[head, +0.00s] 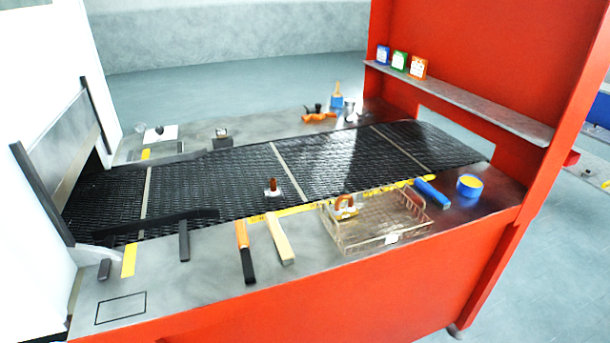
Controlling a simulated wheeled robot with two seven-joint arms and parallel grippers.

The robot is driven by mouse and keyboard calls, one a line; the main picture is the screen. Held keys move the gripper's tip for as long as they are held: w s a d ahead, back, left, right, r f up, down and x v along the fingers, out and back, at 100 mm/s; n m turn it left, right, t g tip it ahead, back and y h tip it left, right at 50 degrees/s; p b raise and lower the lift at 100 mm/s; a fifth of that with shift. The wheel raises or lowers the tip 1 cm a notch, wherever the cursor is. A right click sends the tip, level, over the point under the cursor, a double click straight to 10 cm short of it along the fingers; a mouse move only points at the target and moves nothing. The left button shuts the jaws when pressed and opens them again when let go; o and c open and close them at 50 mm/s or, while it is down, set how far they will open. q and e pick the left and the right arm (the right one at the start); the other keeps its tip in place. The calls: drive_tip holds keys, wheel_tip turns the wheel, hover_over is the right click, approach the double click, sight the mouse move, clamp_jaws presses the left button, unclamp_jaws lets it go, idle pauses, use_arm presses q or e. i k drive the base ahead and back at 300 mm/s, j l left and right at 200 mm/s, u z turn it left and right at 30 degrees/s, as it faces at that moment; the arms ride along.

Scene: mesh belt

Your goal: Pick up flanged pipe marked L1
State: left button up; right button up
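A small part with a rust-brown upright and a pale, flat base (272,188) stands on the black mesh belt (215,180), near its front edge. A similar rust-brown and pale part (345,208) is in the left end of the wire basket (388,239) on the front ledge. Either could be a flanged pipe, but they are too small to tell, and I cannot read an L1 mark on either. Neither of my grippers shows in the head view, and nothing is seen touching these parts.
The front ledge holds an orange-and-black tool (244,250), a pale wooden block (280,238), a blue cylinder (432,193) and a blue-and-yellow tub (469,187). A red frame with a shelf (470,100) rises at right. The ledge's front-left part around a black outlined rectangle is clear.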

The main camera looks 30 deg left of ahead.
sight(273, 193)
drive_tip(key=i+l+u, duration=0.15)
drive_tip(key=i+u, duration=0.3)
drive_tip(key=i+l+u, duration=0.4)
drive_tip(key=i+j, duration=0.05)
drive_tip(key=i, duration=0.05)
